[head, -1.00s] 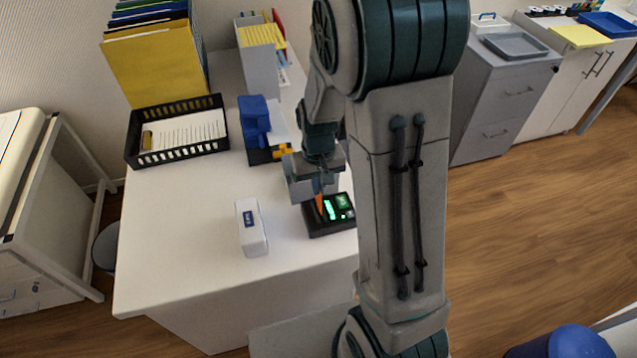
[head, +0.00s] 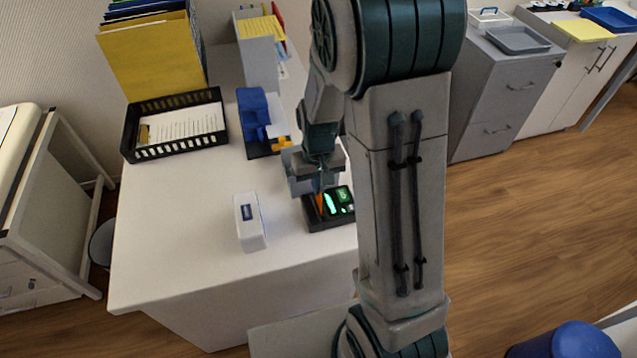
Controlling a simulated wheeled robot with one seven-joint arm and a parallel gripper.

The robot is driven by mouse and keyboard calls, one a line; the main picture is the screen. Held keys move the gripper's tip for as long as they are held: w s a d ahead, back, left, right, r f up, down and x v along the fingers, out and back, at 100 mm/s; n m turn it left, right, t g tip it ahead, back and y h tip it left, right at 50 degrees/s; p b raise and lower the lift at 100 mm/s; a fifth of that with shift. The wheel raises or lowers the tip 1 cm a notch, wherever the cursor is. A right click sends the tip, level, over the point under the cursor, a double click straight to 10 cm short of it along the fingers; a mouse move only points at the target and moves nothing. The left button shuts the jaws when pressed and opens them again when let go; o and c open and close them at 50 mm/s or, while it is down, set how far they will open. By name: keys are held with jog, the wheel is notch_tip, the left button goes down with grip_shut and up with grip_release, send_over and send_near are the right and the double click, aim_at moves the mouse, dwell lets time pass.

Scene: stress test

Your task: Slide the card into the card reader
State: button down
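The card reader (head: 342,215) is a dark box with lit green panels near the desk's right edge, partly hidden behind my arm. A narrow orange card (head: 319,203) stands upright at the reader's left part. Its lower end meets the reader; how deep it sits in the slot cannot be made out. My gripper (head: 318,187) points down just above the reader, its fingertips close together at the card's top, and it appears shut on the card. The fingers are small and partly shadowed in this view.
A white and grey device (head: 250,222) lies left of the reader on the white desk (head: 180,230). A blue object (head: 253,112) on a dark base with a yellow part stands behind my gripper. The front left desk is clear.

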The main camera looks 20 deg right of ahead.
jog(key=shift+f+b, duration=0.8)
jog(key=shift+f, duration=0.3)
jog(key=c, duration=1.6)
grip_release()
jog(key=shift+r, duration=0.1)
notch_tip(320, 180, up, 14)
jog(key=shift+s, duration=0.1)
